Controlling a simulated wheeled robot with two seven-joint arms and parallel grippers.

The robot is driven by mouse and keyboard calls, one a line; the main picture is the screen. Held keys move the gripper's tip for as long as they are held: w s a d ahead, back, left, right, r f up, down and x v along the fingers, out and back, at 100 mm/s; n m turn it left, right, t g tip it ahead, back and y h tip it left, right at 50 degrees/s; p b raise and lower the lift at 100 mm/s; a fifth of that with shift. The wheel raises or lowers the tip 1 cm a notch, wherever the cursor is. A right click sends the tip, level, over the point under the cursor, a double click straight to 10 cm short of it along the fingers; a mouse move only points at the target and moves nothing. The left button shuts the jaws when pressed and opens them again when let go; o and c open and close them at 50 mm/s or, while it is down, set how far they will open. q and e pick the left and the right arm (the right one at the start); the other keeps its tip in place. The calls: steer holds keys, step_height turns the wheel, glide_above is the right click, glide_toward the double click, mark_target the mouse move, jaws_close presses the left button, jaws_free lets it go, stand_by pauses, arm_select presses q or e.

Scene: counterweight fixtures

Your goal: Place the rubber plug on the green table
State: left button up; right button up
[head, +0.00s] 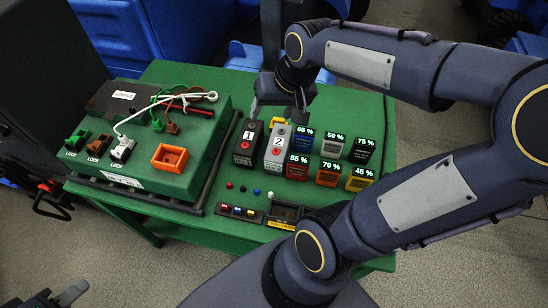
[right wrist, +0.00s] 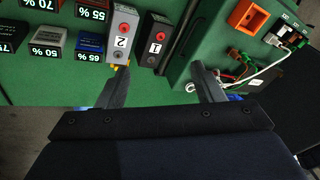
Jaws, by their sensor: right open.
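No object in view is clearly recognisable as the rubber plug. An orange-yellow piece (head: 277,122) shows behind blocks 1 and 2 and may be it; I cannot tell. The green table (head: 165,72) carries everything here. My right gripper (head: 278,112) is open above its far part, just behind block 1 (head: 248,142) and block 2 (head: 277,148). In the right wrist view the fingers (right wrist: 158,78) are spread with nothing seen between them; one fingertip is near a yellow bit by block 2. Only part of my left gripper (head: 70,293) shows at the bottom left corner.
A green box with an orange square frame (head: 170,157), cables and lock connectors fills the table's left. Several percent-marked blocks (head: 328,172) stand at the right. Small coloured balls (head: 243,189) and a dark tray (head: 288,211) are in front. The far table strip is mostly clear.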

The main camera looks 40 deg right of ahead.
steer(key=s+a+n+t+y, duration=0.1)
steer(key=s+a+n+y, duration=0.1)
steer(key=s+a, duration=0.6)
steer(key=s+n, duration=0.1)
steer(key=s, duration=0.1)
steer(key=shift+s+f+n+t, duration=0.2)
steer(key=shift+s+n+t, duration=0.1)
step_height(320, 180, down, 3)
steer(key=b, duration=0.3)
